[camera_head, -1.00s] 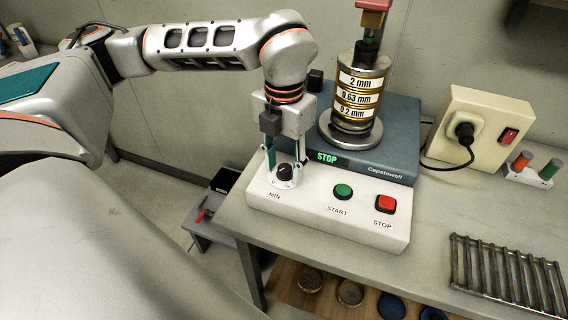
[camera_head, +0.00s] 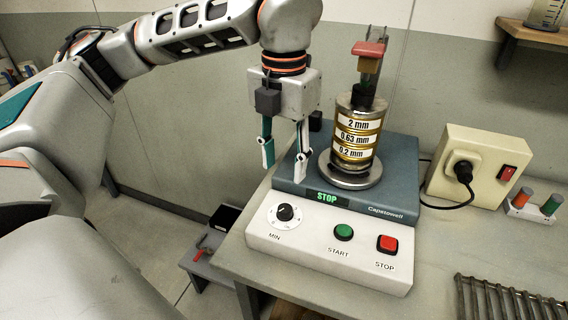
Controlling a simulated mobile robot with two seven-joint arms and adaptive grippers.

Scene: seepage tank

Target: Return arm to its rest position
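My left arm comes in from the left, and its gripper (camera_head: 283,168) hangs pointing down above the back left of the control panel. Its two fingers are apart with nothing between them. Below it is the black MIN dial (camera_head: 285,212) on the white control panel (camera_head: 325,257), clear of the fingers. The panel also has a green START button (camera_head: 343,232) and a red STOP button (camera_head: 387,244). My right gripper is not in view.
A sieve stack (camera_head: 357,135) labelled 2 mm, 0.63 mm and 0.2 mm stands on the shaker, close to the right of my gripper. A beige socket box (camera_head: 470,165) with a plugged cable and a metal rack (camera_head: 510,303) are to the right. A small low table (camera_head: 205,262) stands at left.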

